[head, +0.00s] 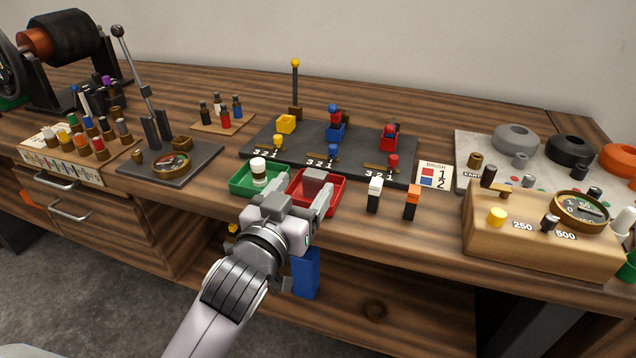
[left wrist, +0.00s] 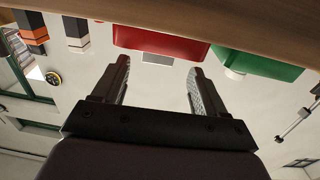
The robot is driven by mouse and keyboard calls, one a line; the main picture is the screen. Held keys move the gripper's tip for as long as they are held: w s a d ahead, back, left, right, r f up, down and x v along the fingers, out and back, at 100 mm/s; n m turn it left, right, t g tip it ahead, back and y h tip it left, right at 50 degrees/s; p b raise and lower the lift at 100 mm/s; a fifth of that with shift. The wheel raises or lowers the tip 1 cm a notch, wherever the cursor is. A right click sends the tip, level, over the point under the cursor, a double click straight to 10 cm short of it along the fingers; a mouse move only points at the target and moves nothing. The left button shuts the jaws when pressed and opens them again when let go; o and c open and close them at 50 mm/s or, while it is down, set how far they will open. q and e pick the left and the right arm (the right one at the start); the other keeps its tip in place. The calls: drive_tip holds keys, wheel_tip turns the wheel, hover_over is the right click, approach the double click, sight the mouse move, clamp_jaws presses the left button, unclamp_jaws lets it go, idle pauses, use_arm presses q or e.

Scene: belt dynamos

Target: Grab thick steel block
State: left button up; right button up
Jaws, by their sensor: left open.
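A grey, blocky piece that looks like the thick steel block (head: 316,181) sits in the red tray (head: 339,190) near the table's front edge. In the left wrist view, which looks upside down, a grey edge of the block (left wrist: 157,58) shows past the red tray's wall (left wrist: 160,38). My left gripper (head: 297,196) is open at the front of the red tray. In the left wrist view its two fingers (left wrist: 157,92) stand apart with nothing between them, and the block lies ahead of them. The block's lower part is hidden in the tray. My right gripper is not in view.
A green tray (head: 243,182) with a white-capped piece (head: 258,168) stands left of the red tray. A black-and-white block (head: 375,195) and an orange-and-black block (head: 412,203) stand to the right. A dark board (head: 350,150) lies behind, and a wooden meter box (head: 540,240) is far right.

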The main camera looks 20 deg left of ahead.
sight(313, 177)
use_arm(q)
drive_tip(key=shift+w+d, duration=0.2)
drive_tip(key=shift+w, duration=1.15)
drive_tip(key=shift+w+d, duration=0.2)
drive_tip(key=shift+w, duration=1.15)
drive_tip(key=shift+r, duration=0.1)
clamp_jaws()
